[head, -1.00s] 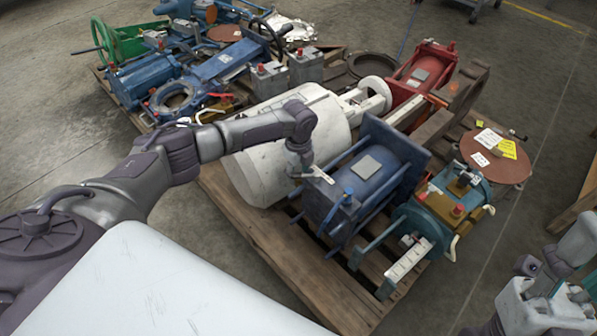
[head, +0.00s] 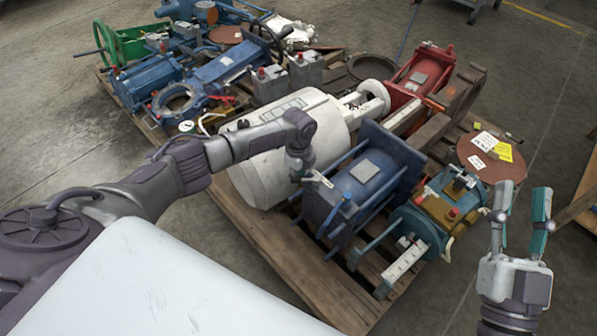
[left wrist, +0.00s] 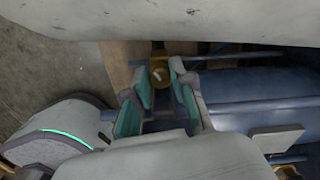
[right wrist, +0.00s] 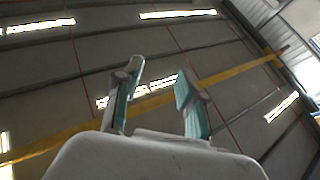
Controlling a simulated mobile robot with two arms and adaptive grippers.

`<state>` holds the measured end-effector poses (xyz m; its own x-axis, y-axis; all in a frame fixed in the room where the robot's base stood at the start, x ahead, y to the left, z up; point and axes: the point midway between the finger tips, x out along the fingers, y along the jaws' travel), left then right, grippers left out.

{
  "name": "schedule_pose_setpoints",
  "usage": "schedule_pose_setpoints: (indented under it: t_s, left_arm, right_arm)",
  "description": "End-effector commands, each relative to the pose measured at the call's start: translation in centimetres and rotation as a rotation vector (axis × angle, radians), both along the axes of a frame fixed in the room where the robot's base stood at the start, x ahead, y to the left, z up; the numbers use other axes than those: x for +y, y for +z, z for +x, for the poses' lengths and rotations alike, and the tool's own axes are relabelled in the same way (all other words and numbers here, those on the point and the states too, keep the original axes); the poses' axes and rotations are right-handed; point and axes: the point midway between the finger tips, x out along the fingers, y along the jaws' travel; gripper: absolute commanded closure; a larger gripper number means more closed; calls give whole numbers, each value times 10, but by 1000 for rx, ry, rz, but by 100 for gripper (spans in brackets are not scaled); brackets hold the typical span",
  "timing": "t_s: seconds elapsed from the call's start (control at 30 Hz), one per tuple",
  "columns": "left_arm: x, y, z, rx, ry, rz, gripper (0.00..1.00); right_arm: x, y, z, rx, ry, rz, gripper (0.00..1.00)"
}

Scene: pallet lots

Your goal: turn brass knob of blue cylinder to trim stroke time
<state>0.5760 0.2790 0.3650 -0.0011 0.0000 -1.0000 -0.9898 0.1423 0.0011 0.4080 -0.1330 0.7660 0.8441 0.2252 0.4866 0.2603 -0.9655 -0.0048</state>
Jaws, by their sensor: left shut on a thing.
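The blue cylinder (head: 375,172) lies on the wooden pallet (head: 262,238), with square end plates and tie rods. It fills the right of the left wrist view (left wrist: 255,85). The brass knob (left wrist: 158,76) shows between the teal pads of my left gripper (left wrist: 160,92), which is shut on it. In the head view my left gripper (head: 318,178) is at the near-left end of the cylinder, where the knob is hidden. My right gripper (head: 522,208) is open and empty, raised to the right of the pallet with fingers up. Its fingers (right wrist: 155,90) also stand apart in the right wrist view.
A big white cylinder (head: 260,175) lies close left of the blue one. A teal actuator (head: 420,230) sits close on its right. A red cylinder (head: 420,75) and a rusty disc (head: 490,158) are behind.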

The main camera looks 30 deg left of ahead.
Motion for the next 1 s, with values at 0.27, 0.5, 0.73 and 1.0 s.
schedule_pose_setpoints:
  t_s: [0.27, 0.5, 0.73, 1.0]
  left_arm:
    - [-1, 2, -1, 0, 159, -2, 100]
    - [-1, 0, 0, -1, 208, -1, 100]
    - [0, 0, 0, -1, 207, -1, 100]
    - [0, 0, 0, -1, 207, -1, 51]
  right_arm:
    - [-4, -56, 18, 356, -21, -98, 60]
    - [-7, -76, 18, 459, -27, -125, 60]
    - [-7, -76, 18, 457, -27, -124, 60]
    - [-6, -76, 18, 456, -27, -124, 60]
